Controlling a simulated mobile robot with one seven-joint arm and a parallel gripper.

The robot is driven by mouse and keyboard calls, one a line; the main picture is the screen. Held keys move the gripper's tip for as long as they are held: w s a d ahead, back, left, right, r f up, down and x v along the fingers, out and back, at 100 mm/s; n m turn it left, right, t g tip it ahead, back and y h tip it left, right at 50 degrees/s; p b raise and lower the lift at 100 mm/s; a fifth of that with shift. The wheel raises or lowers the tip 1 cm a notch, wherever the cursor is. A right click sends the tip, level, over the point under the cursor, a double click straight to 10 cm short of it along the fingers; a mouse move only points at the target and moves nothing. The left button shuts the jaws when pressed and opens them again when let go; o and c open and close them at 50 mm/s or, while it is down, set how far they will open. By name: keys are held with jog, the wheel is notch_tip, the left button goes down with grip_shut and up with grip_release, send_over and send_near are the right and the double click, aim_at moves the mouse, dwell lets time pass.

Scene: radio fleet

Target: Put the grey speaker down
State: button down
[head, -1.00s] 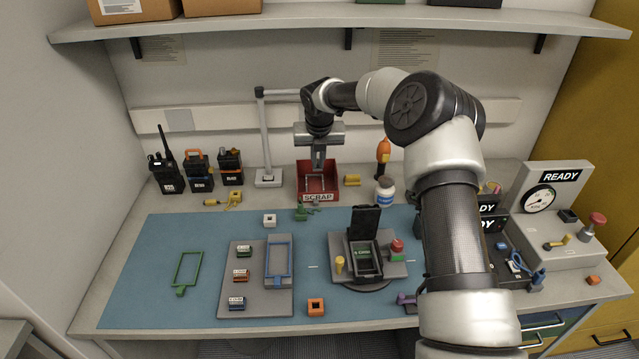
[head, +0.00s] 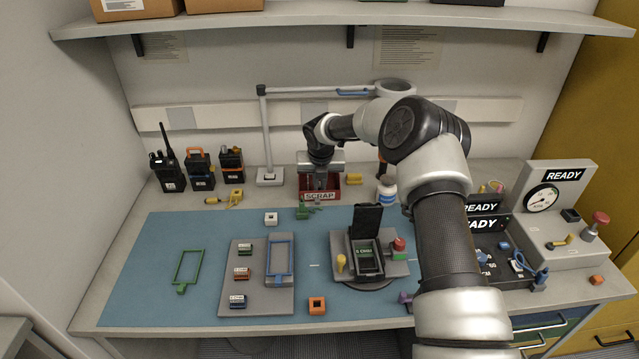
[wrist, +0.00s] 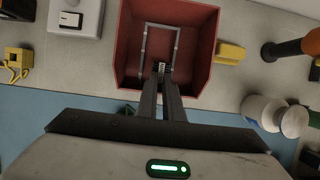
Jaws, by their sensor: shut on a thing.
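My gripper (wrist: 161,72) reaches down into the red scrap bin (wrist: 124,52), with its fingers close together. It is shut on a thin grey open frame (wrist: 145,45), apparently by a small tab at the frame's near end, partly hidden by the fingers. The frame is within the bin's walls; I cannot tell whether it touches the floor. It does not look like a speaker, and I see no grey speaker clearly. In the head view my gripper (head: 320,178) is at the bin (head: 322,196), which is marked SCRAP.
A lamp stand (head: 268,175) is left of the bin. A white jar (head: 386,190) and a yellow piece (head: 354,179) are to its right. Several radios (head: 201,170) stand back left. The blue mat (head: 150,270) holds a green frame (head: 188,267) and trays.

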jog(key=shift+f, duration=0.45)
jog(key=c, duration=1.9)
grip_release()
